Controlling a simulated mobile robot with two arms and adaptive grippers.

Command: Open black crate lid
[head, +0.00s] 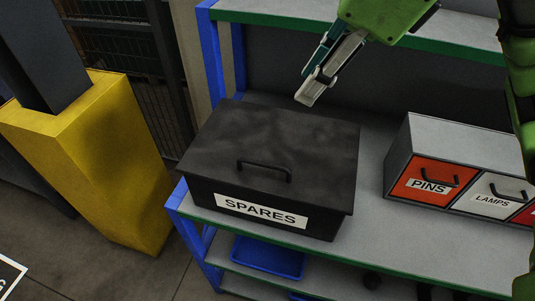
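The black crate (318,221), labelled "SPARES", stands on the grey shelf at its left end. Its dark lid (290,135) lies flat and closed on top. A black bar handle (264,171) sits on the lid near its front edge. My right gripper (309,90) hangs at the top centre, above and behind the lid's back edge in the picture, apart from the handle. It points down and left and is seen side-on, so the gap between its fingers cannot be judged. Nothing shows held in it. My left gripper is out of view.
A drawer unit (465,136) with "PINS" and "LAMPS" fronts stands right of the crate, with bare shelf (365,210) between. An upper shelf (280,12) crosses behind. A yellow post guard (110,150) stands at left. A blue tray (267,257) is on the shelf below.

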